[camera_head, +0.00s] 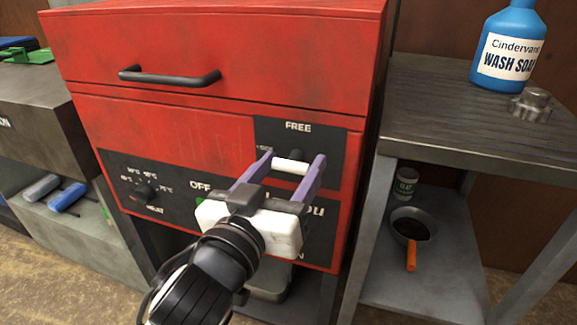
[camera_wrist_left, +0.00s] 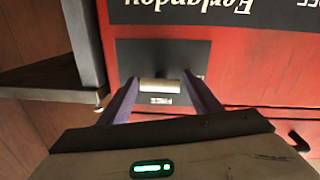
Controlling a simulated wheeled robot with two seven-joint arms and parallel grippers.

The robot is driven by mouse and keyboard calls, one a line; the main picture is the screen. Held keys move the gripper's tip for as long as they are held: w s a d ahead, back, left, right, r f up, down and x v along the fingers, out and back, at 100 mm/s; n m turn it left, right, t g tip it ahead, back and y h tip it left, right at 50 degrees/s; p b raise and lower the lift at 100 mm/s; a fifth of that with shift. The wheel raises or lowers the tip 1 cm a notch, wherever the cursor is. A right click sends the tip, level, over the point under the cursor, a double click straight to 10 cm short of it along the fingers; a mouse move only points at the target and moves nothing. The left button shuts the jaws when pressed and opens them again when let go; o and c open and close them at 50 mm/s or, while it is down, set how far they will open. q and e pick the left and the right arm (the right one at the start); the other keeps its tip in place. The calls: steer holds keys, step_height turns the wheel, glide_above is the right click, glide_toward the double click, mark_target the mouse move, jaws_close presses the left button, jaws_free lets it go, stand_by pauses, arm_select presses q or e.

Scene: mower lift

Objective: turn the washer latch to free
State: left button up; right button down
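The washer latch is a white bar handle (camera_head: 291,166) on a dark panel (camera_head: 335,150) at the right of the red washer's front. It lies level, below the word FREE, with a dark knob-like part just above it. A small label to its left is too small to read. My left gripper (camera_head: 290,163) has its two purple fingers spread, one at each end of the bar. The left wrist view shows the bar (camera_wrist_left: 160,92) between the fingertips (camera_wrist_left: 160,80), with slight gaps at its ends. The left gripper is open. My right gripper is not in view.
A black drawer handle (camera_head: 170,76) juts out above on the washer (camera_head: 200,40). A dial (camera_head: 146,192) sits at the left of the panel. A grey shelf table (camera_head: 440,100) at the right carries a blue soap bottle (camera_head: 508,50) and a metal part (camera_head: 531,105).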

arm_select(q)
steer(key=shift+a, duration=0.1)
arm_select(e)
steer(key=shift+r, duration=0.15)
